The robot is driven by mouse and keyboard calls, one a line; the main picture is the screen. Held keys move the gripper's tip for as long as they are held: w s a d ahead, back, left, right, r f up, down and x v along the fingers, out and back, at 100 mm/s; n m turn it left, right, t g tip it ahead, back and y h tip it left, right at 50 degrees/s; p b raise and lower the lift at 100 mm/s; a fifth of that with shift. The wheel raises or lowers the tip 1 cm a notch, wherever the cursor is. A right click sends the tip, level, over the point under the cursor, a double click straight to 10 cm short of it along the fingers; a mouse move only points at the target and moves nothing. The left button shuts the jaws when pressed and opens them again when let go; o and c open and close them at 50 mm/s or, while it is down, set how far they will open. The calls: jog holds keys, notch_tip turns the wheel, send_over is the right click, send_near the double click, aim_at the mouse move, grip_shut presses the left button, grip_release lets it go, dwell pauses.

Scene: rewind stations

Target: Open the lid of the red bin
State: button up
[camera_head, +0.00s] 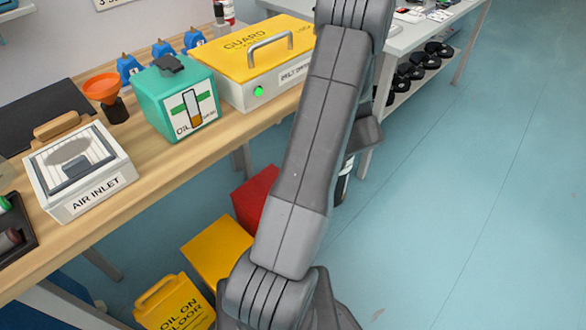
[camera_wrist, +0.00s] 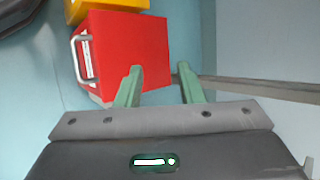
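The red bin (camera_head: 252,197) stands on the floor beside the workbench, partly hidden behind my arm in the head view. In the wrist view the red bin (camera_wrist: 135,45) fills the upper middle. Its top is a plain red surface with no opening visible, so the lid looks shut. A pale bar handle (camera_wrist: 77,52) and a white label are on its left side there. My gripper (camera_wrist: 159,69) has two green fingers spread apart with nothing between them. The left fingertip overlaps the bin's lower right part in the picture; I cannot tell whether it touches.
A yellow bin (camera_head: 215,250) is beside the red one, and a yellow "oil on floor" sign (camera_head: 172,305) stands in front. The wooden workbench (camera_head: 180,165) carries an air inlet box, oil tank and yellow guard box. The blue floor (camera_head: 470,220) at right is clear.

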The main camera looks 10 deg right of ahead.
jog(key=shift+v, duration=1.6)
jog(key=b+x, duration=0.2)
jog(key=x, duration=1.2)
jog(key=shift+s, duration=0.15)
jog(key=shift+d, duration=0.2)
